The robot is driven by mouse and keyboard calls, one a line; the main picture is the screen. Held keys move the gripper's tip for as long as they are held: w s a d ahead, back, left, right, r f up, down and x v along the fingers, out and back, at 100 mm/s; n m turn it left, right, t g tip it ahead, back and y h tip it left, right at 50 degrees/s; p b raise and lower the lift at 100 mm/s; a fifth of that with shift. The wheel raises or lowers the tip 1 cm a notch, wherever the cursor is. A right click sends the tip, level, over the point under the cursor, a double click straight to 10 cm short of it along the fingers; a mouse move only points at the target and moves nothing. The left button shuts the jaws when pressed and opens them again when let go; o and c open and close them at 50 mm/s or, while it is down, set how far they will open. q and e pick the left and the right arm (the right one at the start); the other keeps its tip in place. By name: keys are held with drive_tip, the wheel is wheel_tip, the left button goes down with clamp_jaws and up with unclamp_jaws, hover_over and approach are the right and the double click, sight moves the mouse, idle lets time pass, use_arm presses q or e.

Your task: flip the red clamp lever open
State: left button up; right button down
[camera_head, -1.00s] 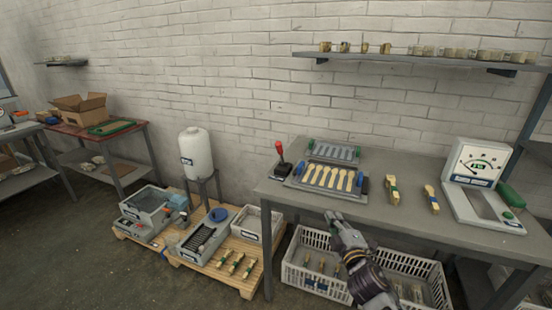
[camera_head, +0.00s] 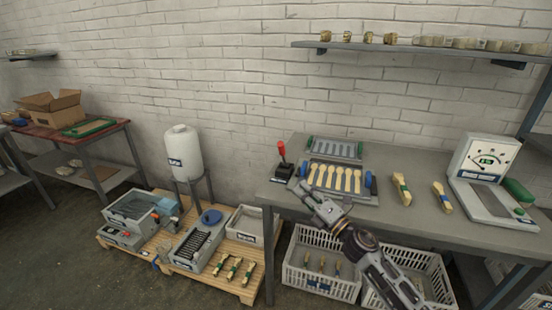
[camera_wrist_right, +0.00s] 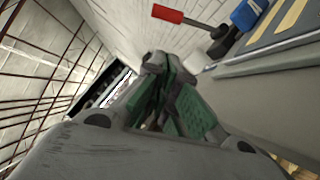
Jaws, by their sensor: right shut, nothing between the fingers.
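The red clamp lever (camera_head: 282,151) stands upright on its dark base at the left end of the spoon press (camera_head: 340,198), on the grey table. In the right wrist view its red handle (camera_wrist_right: 168,14) shows at the top, tilted by the camera, beyond my fingers. My right gripper (camera_head: 296,184) is shut and empty, just in front of and below the lever base, apart from the red handle. It also shows in the right wrist view (camera_wrist_right: 160,62). Wooden spoons lie in a row in the press, whose slotted upper plate (camera_head: 337,150) is raised behind them. My left gripper is not in view.
Bundled spoons (camera_head: 401,189) and a gauge device (camera_head: 486,170) stand on the table to the right. White crates (camera_head: 318,283) sit below the front edge. A pallet with trays (camera_head: 205,243) and a white tank (camera_head: 183,152) are at left.

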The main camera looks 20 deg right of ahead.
sight(283, 154)
drive_tip(key=shift+w+a+n, duration=0.15)
drive_tip(key=shift+a+n, duration=0.05)
drive_tip(key=shift+n, duration=0.1)
drive_tip(key=shift+w+r, duration=0.1)
drive_tip(key=shift+w, duration=0.05)
drive_tip(key=d+r+x, duration=0.1)
drive_tip(key=d+x, duration=0.1)
drive_tip(key=x, duration=1)
drive_tip(key=shift+w, duration=0.6)
idle(0.7)
drive_tip(key=shift+r+p, duration=0.15)
drive_tip(key=shift+p, duration=0.3)
